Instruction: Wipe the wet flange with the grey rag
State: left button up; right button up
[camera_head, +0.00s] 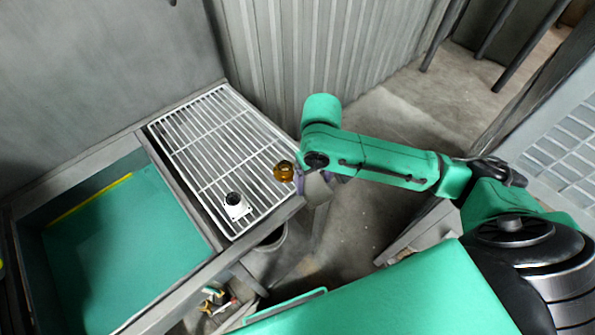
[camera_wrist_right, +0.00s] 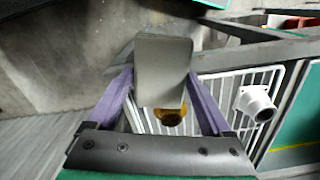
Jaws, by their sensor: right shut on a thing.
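My right gripper (camera_head: 306,184) is at the front right edge of the white wire rack (camera_head: 190,145). In the right wrist view its purple fingers (camera_wrist_right: 162,82) are shut on the grey rag (camera_wrist_right: 163,62), which looks like a flat grey block. An amber, ring-like piece (camera_head: 284,171) is right beside the gripper; it shows partly behind the rag in the wrist view (camera_wrist_right: 171,117). A white flange-like fitting (camera_head: 238,208) with a dark opening sits on the rack, apart from the rag. I cannot tell which piece is wet. My left gripper is not in view.
A green-floored basin (camera_head: 130,250) adjoins the rack on the left. A bucket-like container (camera_head: 271,238) and a bin of mixed scraps (camera_head: 217,300) are below the front edge. A corrugated panel (camera_head: 315,50) stands behind. Much of the rack is clear.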

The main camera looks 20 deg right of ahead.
aim_at(286, 166)
pick_arm(q)
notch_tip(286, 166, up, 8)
jog(key=p, duration=0.7)
pick_arm(e)
jog(key=w+a+r+n, duration=0.1)
jog(key=w+n, duration=0.2)
jog(key=n, duration=0.2)
jog(key=w+a+r+n, duration=0.1)
jog(key=w+r+n, duration=0.1)
jog(key=n, duration=0.3)
jog(key=w+a+r+n, duration=0.2)
jog(key=w+n, duration=0.2)
jog(key=n, duration=0.1)
jog(key=shift+w, duration=0.25)
jog(key=shift+w+a+n, duration=0.1)
jog(key=shift+w+n, duration=0.1)
jog(key=shift+n, duration=0.5)
jog(key=shift+f, duration=0.15)
notch_tip(286, 166, down, 5)
jog(key=b, duration=0.6)
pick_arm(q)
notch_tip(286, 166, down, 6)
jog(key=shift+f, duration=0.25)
pick_arm(e)
jog(key=shift+f, duration=0.35)
